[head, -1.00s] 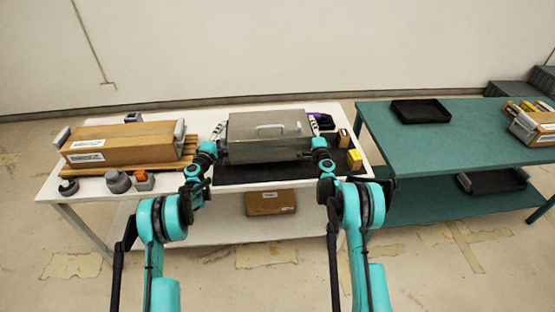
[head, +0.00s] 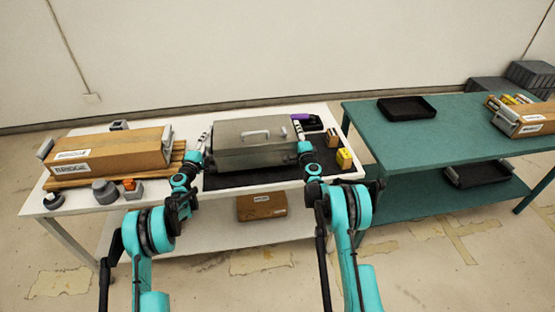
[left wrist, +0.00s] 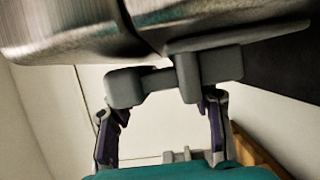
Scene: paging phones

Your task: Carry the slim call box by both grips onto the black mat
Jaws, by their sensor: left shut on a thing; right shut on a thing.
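The slim call box (head: 255,157), a grey metal box with a bar handle on top, is level over the black mat (head: 262,178) on the white table. Whether its underside touches the mat I cannot tell. My left gripper (head: 206,137) is shut on the grip at its left end. The left wrist view shows that grey grip (left wrist: 190,78) by the fingers of my left gripper (left wrist: 163,112), with the metal box above. My right gripper (head: 299,128) is shut at the box's right end; the grip there is hidden.
A long cardboard box (head: 110,152) lies on wooden slats at the left, with small grey items (head: 104,191) in front. A yellow block (head: 344,158) stands near the mat's right end. A green table (head: 420,150) at the right holds a black tray (head: 407,108).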

